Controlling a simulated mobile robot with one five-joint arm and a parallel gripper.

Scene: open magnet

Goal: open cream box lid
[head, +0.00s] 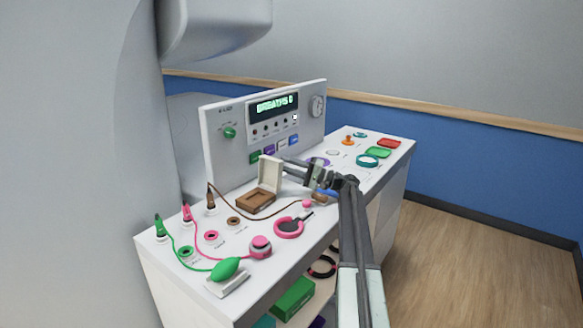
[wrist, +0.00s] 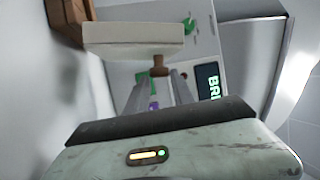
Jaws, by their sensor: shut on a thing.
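The cream box has a brown base (head: 256,201) on the white counter, with an open hollow in its top. Its cream lid (head: 270,173) stands raised, about upright, at the back edge of the base. The lid (wrist: 133,41) and part of the brown base (wrist: 68,17) also show in the wrist view. My gripper (head: 287,162) reaches in from the right beside the lid. In the wrist view my gripper (wrist: 160,75) has its fingers closed around a small brown knob (wrist: 159,64) at the lid. The contact is small and partly hidden in the head view.
A console (head: 265,128) with a lit display stands behind the box. A teal ring (head: 367,160) and colored pads lie at the right end. Open floor lies right.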

